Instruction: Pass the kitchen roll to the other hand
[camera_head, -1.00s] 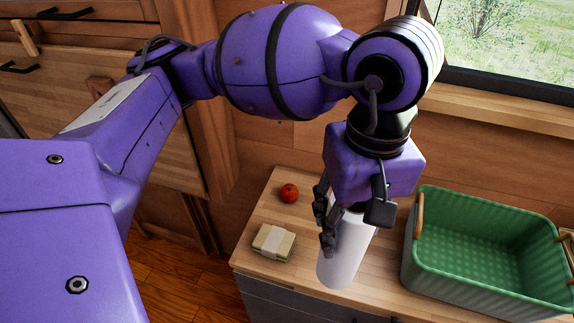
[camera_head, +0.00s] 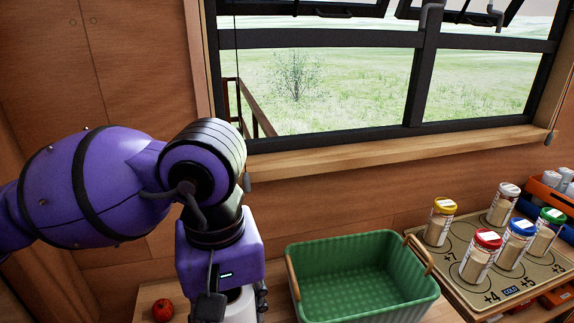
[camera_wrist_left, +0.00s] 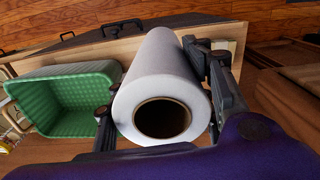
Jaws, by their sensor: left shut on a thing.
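The white kitchen roll (camera_wrist_left: 163,75) fills the middle of the left wrist view, its open cardboard core facing the camera. My left gripper (camera_wrist_left: 160,95) is shut on it, with fingers on both sides of the roll. In the head view only the top part of the kitchen roll (camera_head: 241,306) shows below my left gripper (camera_head: 235,308); the rest is cut off by the bottom edge. My right gripper is in neither view.
A green basket (camera_head: 293,252) with wooden handles stands right of the roll on the wooden counter. A red tomato-like item (camera_head: 162,309) lies to the left. Several lidded jars (camera_head: 481,257) stand on a marked board (camera_head: 457,240) at the right, under a window.

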